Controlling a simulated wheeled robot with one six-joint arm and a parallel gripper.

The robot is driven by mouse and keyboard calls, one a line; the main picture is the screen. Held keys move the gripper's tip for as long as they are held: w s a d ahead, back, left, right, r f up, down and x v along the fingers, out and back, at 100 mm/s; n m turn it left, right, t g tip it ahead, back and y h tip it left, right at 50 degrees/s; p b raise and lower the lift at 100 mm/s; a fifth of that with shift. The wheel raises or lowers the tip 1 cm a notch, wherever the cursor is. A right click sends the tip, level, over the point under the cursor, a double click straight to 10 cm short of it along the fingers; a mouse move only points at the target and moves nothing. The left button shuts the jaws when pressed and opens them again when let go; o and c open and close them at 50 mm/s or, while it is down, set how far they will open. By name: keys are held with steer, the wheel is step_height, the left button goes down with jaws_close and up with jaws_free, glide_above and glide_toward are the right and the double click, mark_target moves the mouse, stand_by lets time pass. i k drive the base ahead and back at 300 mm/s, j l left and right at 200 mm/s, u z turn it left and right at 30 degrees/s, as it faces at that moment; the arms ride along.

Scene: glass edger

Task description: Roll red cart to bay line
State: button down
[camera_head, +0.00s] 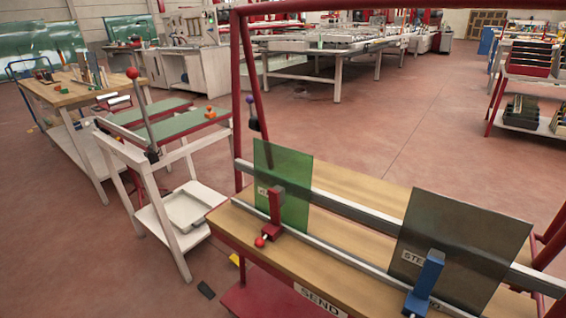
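The red cart (350,231) fills the right foreground. It has a tall red frame, a wooden deck, a grey rail and a "SEND" label on its near edge. A green glass pane (297,165) stands upright on it behind a red clamp (275,212). A dark grey pane (477,232) stands at the right by a blue clamp (426,275). A small yellow patch (235,259) shows on the floor beside the cart; I cannot tell whether it is part of a bay line. My gripper is not in view.
A white stand (181,245) with green-topped rails and a red-knobbed lever is close left of the cart. A wooden workbench (88,95) is farther left. Racks (528,119) stand at right. Open red floor (370,130) lies beyond the cart.

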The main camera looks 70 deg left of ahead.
mark_target(338, 270)
steer(key=k+l+u, duration=0.1)
steer(key=k+u, duration=0.6)
steer(key=k+j+u, duration=0.1)
steer(key=k, duration=0.5)
steer(key=k+j+u, duration=0.1)
steer(key=k, duration=0.45)
steer(key=k+j+u, duration=0.1)
steer(key=k, duration=0.5)
steer(key=i+z, duration=0.1)
steer(key=i, duration=0.8)
steer(key=i+j, duration=0.1)
steer(key=i, duration=0.8)
steer(key=l+z, duration=0.05)
